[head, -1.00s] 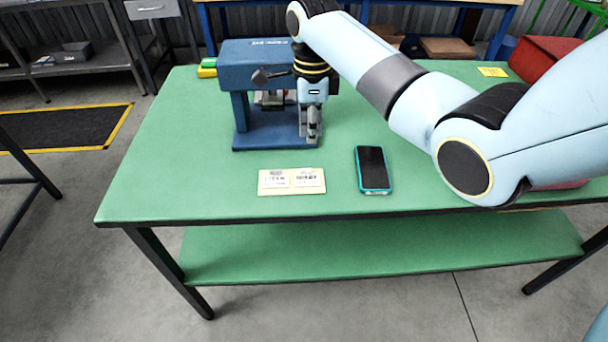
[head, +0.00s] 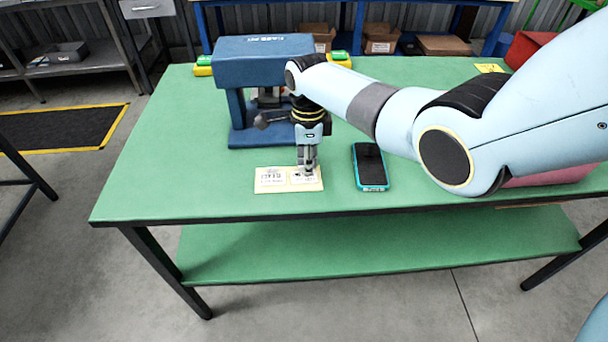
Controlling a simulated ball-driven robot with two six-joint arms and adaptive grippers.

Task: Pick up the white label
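The white label (head: 272,181) lies on the green table near its front edge. It looks like a pale sheet with a cream border and two printed white fields. My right gripper (head: 307,172) points down over the label's right part, with its fingertips at or just above the surface. The fingers look close together and cover some of the right field. I cannot tell whether they touch the label or hold anything. My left gripper is not in view.
A phone in a teal case (head: 370,167) lies right of the label. A blue press-like machine (head: 262,62) stands behind the gripper. A red bin (head: 527,47) and a yellow card (head: 489,68) are at the back right. The table (head: 165,165) is clear on the left.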

